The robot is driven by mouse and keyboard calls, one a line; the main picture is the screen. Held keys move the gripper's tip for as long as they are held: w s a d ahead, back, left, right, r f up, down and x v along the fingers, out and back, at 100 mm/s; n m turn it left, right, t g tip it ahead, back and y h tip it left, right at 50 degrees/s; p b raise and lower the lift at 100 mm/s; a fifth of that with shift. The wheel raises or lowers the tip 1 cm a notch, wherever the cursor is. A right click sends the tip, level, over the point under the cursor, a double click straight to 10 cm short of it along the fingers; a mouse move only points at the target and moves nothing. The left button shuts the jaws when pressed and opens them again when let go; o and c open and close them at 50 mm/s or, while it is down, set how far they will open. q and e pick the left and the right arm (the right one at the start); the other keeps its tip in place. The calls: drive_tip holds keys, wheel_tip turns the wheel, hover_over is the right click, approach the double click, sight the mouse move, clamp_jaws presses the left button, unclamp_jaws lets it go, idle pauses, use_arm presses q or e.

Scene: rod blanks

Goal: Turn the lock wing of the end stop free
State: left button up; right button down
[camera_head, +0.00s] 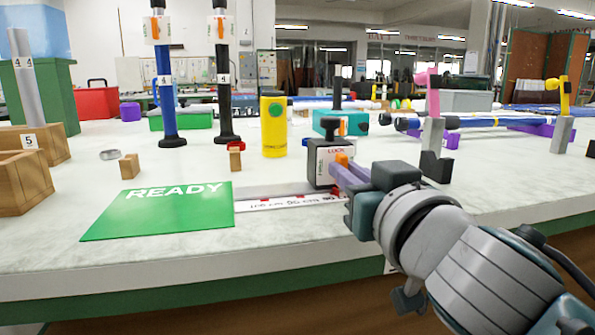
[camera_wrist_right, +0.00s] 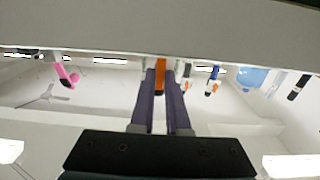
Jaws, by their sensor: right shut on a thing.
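The end stop (camera_head: 322,176) is a dark block with a white label reading "LOCK". It stands at the far right part of the scale rail (camera_head: 285,203). Its orange lock wing (camera_head: 342,159) sticks out on the side facing my arm. My right gripper (camera_head: 343,170) reaches in from the lower right, with its purple fingers at the block's right side. It is shut on the wing. In the right wrist view the orange wing (camera_wrist_right: 160,74) lies between the two fingers (camera_wrist_right: 160,95), in line with them. My left gripper is not in view.
A green "READY" sheet (camera_head: 160,213) lies left of the rail. A yellow canister (camera_head: 273,140), a small wooden block (camera_head: 235,160) and blue (camera_head: 168,105) and black (camera_head: 224,105) posts stand behind. A dark-based stand with a pink top (camera_head: 433,135) is right of the end stop. The front left tabletop is clear.

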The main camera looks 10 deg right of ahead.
idle(0.4)
drive_tip(key=shift+n, duration=0.3)
drive_tip(key=n, duration=0.2)
drive_tip(key=shift+n+p, duration=0.4)
drive_tip(key=n+p, duration=0.1)
drive_tip(key=n, duration=0.4)
drive_tip(key=shift+a, duration=0.15)
drive_tip(key=n, duration=0.7)
drive_tip(key=shift+f+p, duration=0.1)
drive_tip(key=shift+p, duration=0.2)
drive_tip(key=shift+f+n, duration=0.1)
drive_tip(key=shift+n, duration=1.2)
